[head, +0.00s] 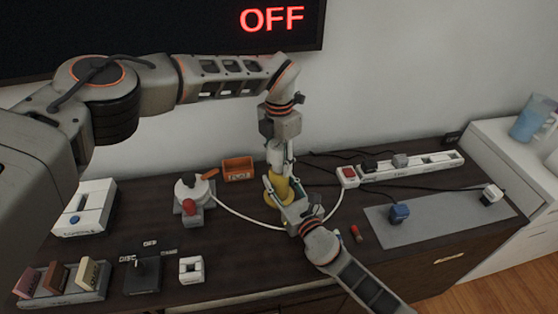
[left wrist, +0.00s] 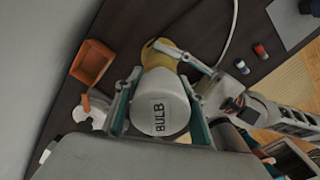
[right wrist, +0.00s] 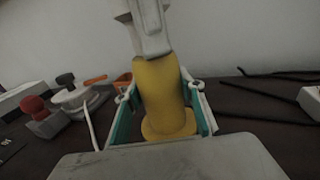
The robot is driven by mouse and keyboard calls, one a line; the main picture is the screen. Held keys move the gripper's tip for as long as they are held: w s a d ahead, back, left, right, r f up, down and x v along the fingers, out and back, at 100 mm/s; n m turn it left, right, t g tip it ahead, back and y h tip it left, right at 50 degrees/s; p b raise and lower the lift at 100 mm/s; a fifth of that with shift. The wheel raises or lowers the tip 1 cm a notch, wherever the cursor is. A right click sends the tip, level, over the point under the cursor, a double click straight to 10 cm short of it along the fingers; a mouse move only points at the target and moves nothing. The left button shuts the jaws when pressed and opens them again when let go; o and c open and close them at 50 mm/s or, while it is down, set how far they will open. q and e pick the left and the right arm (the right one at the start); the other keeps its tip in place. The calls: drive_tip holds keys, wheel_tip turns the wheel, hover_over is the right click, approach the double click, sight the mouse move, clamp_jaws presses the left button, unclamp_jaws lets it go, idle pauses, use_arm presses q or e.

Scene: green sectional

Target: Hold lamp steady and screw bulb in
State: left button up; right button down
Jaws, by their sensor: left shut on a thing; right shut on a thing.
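The yellow lamp base (head: 279,187) stands upright on the dark cabinet top, and it fills the middle of the right wrist view (right wrist: 159,92). My right gripper (head: 289,200) is shut around the lamp's body from the front. The white bulb (left wrist: 160,108), marked BULB, is on top of the lamp, in line with it. My left gripper (left wrist: 165,98) points down from above and is shut on the bulb. The joint between bulb and lamp is mostly hidden by the fingers, so I cannot tell how deep the bulb sits.
A white cable runs from the lamp to a red switch (head: 348,174). An orange box (head: 238,169) and a white round device (head: 194,190) stand to the left. A power strip (head: 410,167) and grey mat (head: 438,218) are at right. The wall display (head: 272,18) reads OFF.

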sight(279, 144)
use_arm(q)
drive_tip(key=m, duration=0.3)
drive_tip(key=shift+m, duration=0.3)
drive_tip(key=m, duration=0.4)
drive_tip(key=shift+m, duration=0.4)
drive_tip(key=o, duration=1.2)
drive_tip(key=shift+o, duration=0.2)
drive_tip(key=shift+r, duration=2.25)
drive_tip(key=shift+c, duration=0.3)
